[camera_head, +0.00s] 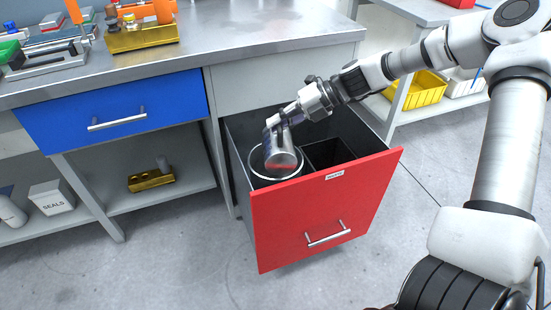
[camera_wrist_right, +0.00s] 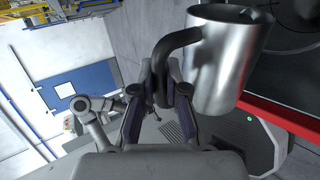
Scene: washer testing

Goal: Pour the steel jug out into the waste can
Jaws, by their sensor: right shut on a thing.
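The steel jug (camera_head: 283,156) is held tilted over the round waste can (camera_head: 258,162) inside the open red drawer (camera_head: 320,215). My right gripper (camera_head: 276,119) is shut on the jug's dark handle. In the right wrist view the jug (camera_wrist_right: 226,62) fills the upper right, and its dark handle (camera_wrist_right: 168,62) sits between the fingers of my right gripper (camera_wrist_right: 165,100). The can's rim shows around the jug, and its inside is mostly hidden. I cannot see whether anything flows from the jug. My left gripper is not in view.
A dark square bin (camera_head: 328,153) sits beside the can in the drawer. A steel worktop (camera_head: 240,45) with orange and brass devices is behind. A blue drawer (camera_head: 112,112) is shut at the left. A yellow crate (camera_head: 420,90) stands on a shelf at the right.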

